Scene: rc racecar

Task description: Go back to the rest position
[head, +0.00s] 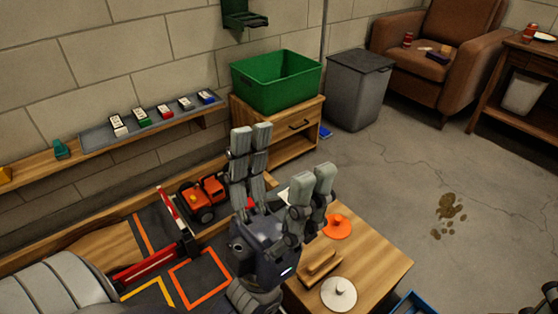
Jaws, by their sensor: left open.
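My left gripper (281,172) is raised in the middle of the head view with its grey fingers spread apart and nothing between them. It is above the wooden table, in front of the orange RC car (203,197) in the picture, and hides part of the table behind it. The car stands on a dark mat to the left of the gripper, apart from it. My right gripper is not in the frame.
A red and white barrier (150,266) stands on the mat (183,288). A green bin (277,81) sits on a cabinet.

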